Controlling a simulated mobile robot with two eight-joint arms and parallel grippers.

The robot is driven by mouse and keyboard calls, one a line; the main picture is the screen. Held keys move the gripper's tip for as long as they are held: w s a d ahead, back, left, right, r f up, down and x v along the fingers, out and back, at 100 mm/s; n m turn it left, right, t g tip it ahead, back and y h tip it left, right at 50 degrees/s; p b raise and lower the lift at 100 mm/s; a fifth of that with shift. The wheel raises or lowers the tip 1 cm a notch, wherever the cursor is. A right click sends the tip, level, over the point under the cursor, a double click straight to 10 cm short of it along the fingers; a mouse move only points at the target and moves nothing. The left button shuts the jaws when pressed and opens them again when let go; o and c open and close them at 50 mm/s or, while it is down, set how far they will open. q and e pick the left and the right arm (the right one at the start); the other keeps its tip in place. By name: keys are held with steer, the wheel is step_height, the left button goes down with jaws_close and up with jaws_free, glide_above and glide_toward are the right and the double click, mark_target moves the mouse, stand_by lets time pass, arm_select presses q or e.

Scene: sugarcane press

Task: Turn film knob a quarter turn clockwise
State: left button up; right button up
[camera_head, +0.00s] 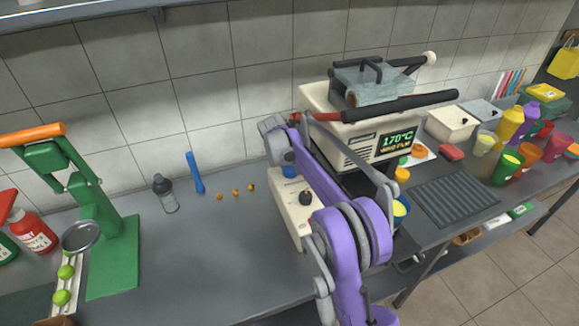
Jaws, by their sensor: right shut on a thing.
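The cup sealer is a cream machine (383,156) with a green 170°C display, standing at the back of the counter. A grey block and dark rollers sit on top, with a pale round knob (430,58) at the right end. A red-ended black bar (400,106) crosses its front. My right arm, purple and grey, rises in front of the sealer's left side. My right gripper (304,122) is at that side, by the bar's red end, and is shut. The film knob in its fingers is mostly hidden by my arm. My left gripper is out of view.
A cream box with a black knob (305,197) stands close under my arm. A green press (112,240) with an orange handle is at the left. Cups and bottles crowd the right counter. The left-centre counter is mostly clear.

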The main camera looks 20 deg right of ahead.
steer(key=m+g, duration=0.1)
steer(key=m, duration=0.2)
steer(key=shift+w+r+h+p, duration=0.1)
steer(key=shift+w+h+p, duration=0.05)
steer(key=shift+h+p, duration=0.2)
steer(key=m+g+p, duration=0.1)
steer(key=m, duration=0.3)
steer(key=m+g+p, duration=0.1)
steer(key=shift+w+r+m, duration=0.1)
steer(key=shift+w+m, duration=0.1)
steer(key=shift+m, duration=0.2)
steer(key=m+g+p, duration=0.1)
steer(key=m, duration=0.2)
steer(key=shift+w+m+g+p, duration=0.1)
steer(key=shift+m+g+p, duration=0.2)
steer(key=shift+p, duration=0.05)
steer(key=m+y, duration=0.1)
steer(key=m, duration=0.1)
steer(key=shift+m+g+p, duration=0.3)
steer(key=shift+g+p, duration=0.1)
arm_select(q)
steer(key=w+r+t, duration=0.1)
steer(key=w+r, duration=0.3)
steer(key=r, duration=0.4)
arm_select(e)
steer(key=shift+d+m+g+y, duration=0.1)
steer(key=shift+m+g+y, duration=0.4)
steer(key=shift+m, duration=1.1)
steer(key=shift+f, duration=0.2)
steer(key=o, duration=1.4)
